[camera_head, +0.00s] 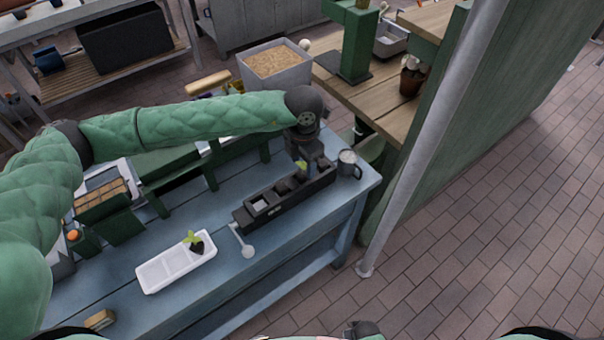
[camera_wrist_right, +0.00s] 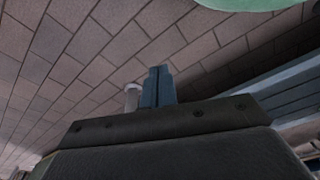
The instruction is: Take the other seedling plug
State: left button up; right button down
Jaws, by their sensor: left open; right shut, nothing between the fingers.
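One seedling plug (camera_head: 196,243), dark soil with light green leaves, sits in the right-hand end of the white tray (camera_head: 160,286) on the blue bench. Another seedling (camera_head: 301,167) shows its green leaves at the black compartment tray (camera_head: 243,222), right beside my left gripper. My left gripper (camera_head: 306,168) is open and points down over the far part of the black tray. Its fingertips are partly hidden, and I cannot tell whether they touch the plug. My right gripper (camera_wrist_right: 158,86) is shut and empty, away from the bench top.
A grey mug (camera_head: 347,164) stands just beyond the black tray. A white spoon-like tool (camera_head: 243,243) lies between the two trays. A slanted metal pole (camera_head: 419,150) stands right of the bench. The bench front is largely clear.

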aim_at(302, 173)
pick_arm(q)
notch_tip(302, 173, down, 3)
jog(key=shift+a+r+p, duration=0.15)
jog(key=shift+r+p, duration=0.05)
jog(key=shift+p, duration=0.7)
jog(key=shift+w+f, duration=0.1)
jog(key=shift+f, duration=0.45)
pick_arm(e)
jog(key=shift+s+d+f, duration=0.35)
jog(key=shift+f, duration=0.45)
jog(key=shift+s+d+f, duration=0.3)
jog(key=shift+s+f, duration=0.05)
jog(key=shift+f, duration=0.45)
jog(key=shift+s+d+f, duration=0.35)
jog(key=shift+f, duration=0.45)
pick_arm(q)
grip_shut()
jog(key=c, duration=1.1)
grip_release()
pick_arm(e)
jog(key=shift+d, duration=0.1)
pick_arm(q)
jog(key=shift+o, duration=0.3)
